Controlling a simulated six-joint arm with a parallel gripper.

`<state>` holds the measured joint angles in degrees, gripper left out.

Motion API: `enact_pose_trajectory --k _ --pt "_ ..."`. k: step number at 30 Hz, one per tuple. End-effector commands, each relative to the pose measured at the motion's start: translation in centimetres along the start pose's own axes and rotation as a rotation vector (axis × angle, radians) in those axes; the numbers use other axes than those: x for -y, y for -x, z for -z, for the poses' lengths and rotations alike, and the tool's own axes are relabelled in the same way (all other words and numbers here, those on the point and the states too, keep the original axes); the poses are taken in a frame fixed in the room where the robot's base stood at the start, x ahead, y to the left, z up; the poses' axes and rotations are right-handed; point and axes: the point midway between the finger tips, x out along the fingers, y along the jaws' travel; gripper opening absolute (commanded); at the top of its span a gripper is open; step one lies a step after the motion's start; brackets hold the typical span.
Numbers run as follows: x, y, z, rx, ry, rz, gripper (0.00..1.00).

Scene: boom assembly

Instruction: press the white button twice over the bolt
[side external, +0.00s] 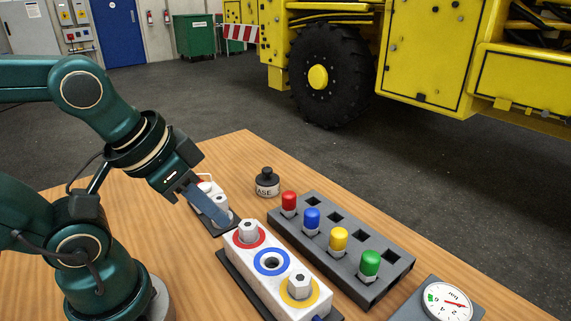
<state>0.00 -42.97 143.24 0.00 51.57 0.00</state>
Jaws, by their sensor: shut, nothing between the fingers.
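My gripper (226,222) is shut and empty, pointing down to the right in the side external view. Its fingers pass in front of a small dark-based unit (229,229) with white parts and a bit of red. A pale round white button (221,202) shows on that unit beside the fingers. Whether the fingertips touch the unit or the button cannot be told. A white block (262,285) carries red, blue and yellow rings. One silver hex bolt (247,231) stands in the red ring and another bolt (299,284) in the yellow ring. The blue ring (271,262) surrounds an open hole.
A grey rack (375,289) holds red, blue, yellow and green capped pieces in its front row; its back row of square holes is empty. A gauge (447,302) sits at the front right. The wooden table (238,155) is clear at the back.

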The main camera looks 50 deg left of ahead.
Motion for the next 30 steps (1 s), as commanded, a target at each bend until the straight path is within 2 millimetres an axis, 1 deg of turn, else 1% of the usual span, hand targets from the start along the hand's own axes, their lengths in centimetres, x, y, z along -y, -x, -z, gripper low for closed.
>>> enact_pose_trajectory --k 27,30 --pt "0.01 0.00 0.02 -0.001 0.002 0.000 0.00" --pt "0.42 0.13 0.66 -0.028 -0.003 0.020 0.00"
